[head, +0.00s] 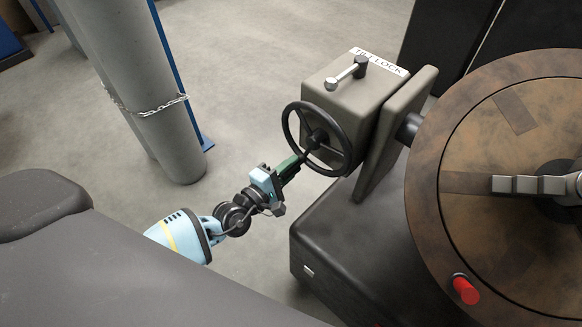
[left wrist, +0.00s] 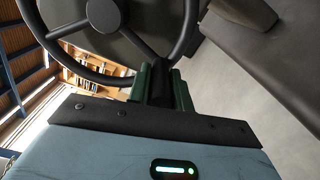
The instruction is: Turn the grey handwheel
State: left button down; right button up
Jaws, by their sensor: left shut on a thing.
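The handwheel (head: 342,118), a dark grey ring with spokes, is mounted on the front of a beige box (head: 335,85). My left gripper (head: 293,167) reaches it from the lower left, its green fingers at the near lower-left side of the wheel. In the left wrist view, the handwheel (left wrist: 188,35) fills the top, with its hub at upper left. The left gripper (left wrist: 160,85) is shut there on a dark part of the wheel at its rim; whether it is a knob or the rim itself is unclear. My right gripper is not in view.
The box has a metal lever (head: 347,73) and a label on top. A large brown disc (head: 425,200) with a red knob (head: 465,290) stands at right. A grey pillar (head: 150,90) with a chain stands at left. The floor (head: 240,60) between is clear.

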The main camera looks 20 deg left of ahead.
pick_arm(q)
jog(key=shift+a+r, duration=0.1)
jog(key=c, duration=1.3)
grip_release()
jog(key=shift+v, duration=3.85)
